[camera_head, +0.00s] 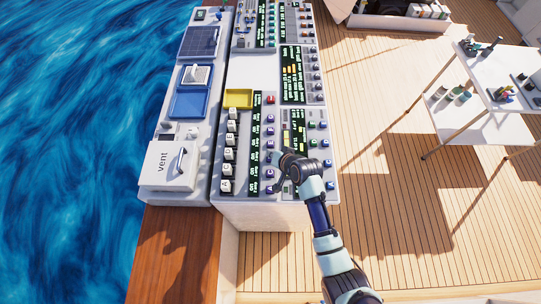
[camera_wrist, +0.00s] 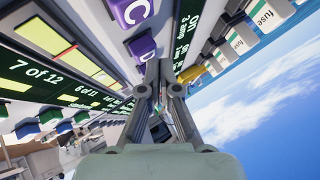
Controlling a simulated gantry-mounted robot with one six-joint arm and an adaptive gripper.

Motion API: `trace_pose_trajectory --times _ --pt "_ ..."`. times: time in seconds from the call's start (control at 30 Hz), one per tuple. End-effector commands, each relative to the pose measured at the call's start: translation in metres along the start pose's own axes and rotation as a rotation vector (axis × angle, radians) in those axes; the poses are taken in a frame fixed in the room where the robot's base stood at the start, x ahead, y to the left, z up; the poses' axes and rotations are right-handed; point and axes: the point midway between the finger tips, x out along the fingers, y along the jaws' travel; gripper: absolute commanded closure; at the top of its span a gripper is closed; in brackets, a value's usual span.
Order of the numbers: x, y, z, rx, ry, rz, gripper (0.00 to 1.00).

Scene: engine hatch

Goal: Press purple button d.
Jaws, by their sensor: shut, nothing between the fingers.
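Purple button d (camera_wrist: 143,48) shows its letter D in the wrist view, just above and left of my gripper's fingertips. Purple button C (camera_wrist: 132,12) is beyond it in the same row. My gripper (camera_wrist: 163,66) is shut and empty, with its tips close beside button d; I cannot tell whether they touch it. In the head view my gripper (camera_head: 276,156) is over the column of purple buttons on the panel (camera_head: 251,207). The letters there are too small to read, and my gripper covers part of the column.
White fuse switches (camera_head: 227,154) line the panel's left side, and they show as fuse blocks (camera_wrist: 243,38) in the wrist view. More buttons (camera_head: 325,163) lie to the right. A white vent box (camera_head: 165,169) stands left of the panel. The deck at right is open up to a white shelf (camera_head: 468,120).

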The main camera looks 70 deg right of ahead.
Motion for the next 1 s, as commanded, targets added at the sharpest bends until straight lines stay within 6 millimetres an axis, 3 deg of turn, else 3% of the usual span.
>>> trace_pose_trajectory --times 1.0 --pt "0.0088 0.0064 0.0065 0.000 0.000 0.000 1.00"
